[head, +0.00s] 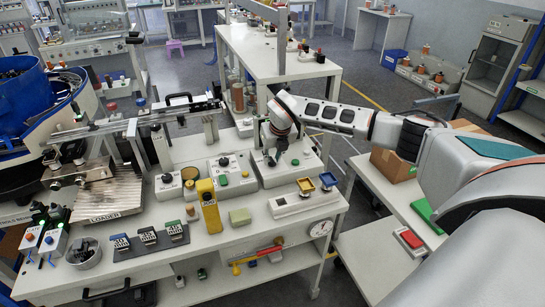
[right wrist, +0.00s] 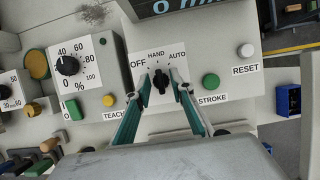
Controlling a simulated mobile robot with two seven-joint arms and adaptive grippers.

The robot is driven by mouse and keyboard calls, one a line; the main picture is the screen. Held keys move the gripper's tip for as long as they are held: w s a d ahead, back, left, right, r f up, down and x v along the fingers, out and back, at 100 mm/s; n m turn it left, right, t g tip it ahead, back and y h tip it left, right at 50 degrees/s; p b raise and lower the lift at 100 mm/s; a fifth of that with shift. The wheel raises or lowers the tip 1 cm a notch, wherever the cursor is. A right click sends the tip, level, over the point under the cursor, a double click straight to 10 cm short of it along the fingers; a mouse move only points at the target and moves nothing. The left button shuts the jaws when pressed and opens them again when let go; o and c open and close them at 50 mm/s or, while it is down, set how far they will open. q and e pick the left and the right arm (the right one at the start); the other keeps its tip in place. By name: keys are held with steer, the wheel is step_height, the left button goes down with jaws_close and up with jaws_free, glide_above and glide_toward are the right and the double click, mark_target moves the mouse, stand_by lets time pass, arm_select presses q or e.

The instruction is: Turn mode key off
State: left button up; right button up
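The mode key (right wrist: 160,82) is a black knob on a pale control box, under the labels OFF, HAND and AUTO in the right wrist view. It looks roughly upright, towards HAND; its exact setting is hard to tell. My right gripper (right wrist: 161,77) is open, with one teal finger on each side of the key. Small gaps seem to show between fingers and key. In the head view my right gripper (head: 271,157) points down over the control box (head: 300,172) at the back of the bench and mostly hides the key. My left gripper is not in view.
A green STROKE button (right wrist: 211,81) and a white RESET button (right wrist: 246,50) sit right of the key. A percent dial (right wrist: 67,65) is on the neighbouring box to the left. A yellow upright device (head: 208,205) stands in front on the bench.

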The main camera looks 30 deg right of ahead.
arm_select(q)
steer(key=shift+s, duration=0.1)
arm_select(e)
jaws_close()
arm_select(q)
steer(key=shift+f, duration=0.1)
arm_select(e)
steer(key=shift+n, duration=0.4)
steer(key=n+y, duration=0.1)
steer(key=n, duration=0.1)
steer(key=shift+d+n+p, duration=0.1)
steer(key=shift+n+p, duration=0.2)
steer(key=shift+n, duration=0.1)
steer(key=n+y, duration=0.1)
steer(key=n, duration=0.2)
steer(key=shift+r+y+p, duration=0.1)
steer(key=shift+y+p, duration=0.2)
steer(key=shift+w+n+y, duration=0.1)
steer(key=shift+n+y, duration=0.2)
steer(key=shift+n, duration=0.7)
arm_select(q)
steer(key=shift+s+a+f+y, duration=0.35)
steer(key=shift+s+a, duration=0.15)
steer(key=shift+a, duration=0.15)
arm_select(e)
steer(key=shift+d, duration=0.1)
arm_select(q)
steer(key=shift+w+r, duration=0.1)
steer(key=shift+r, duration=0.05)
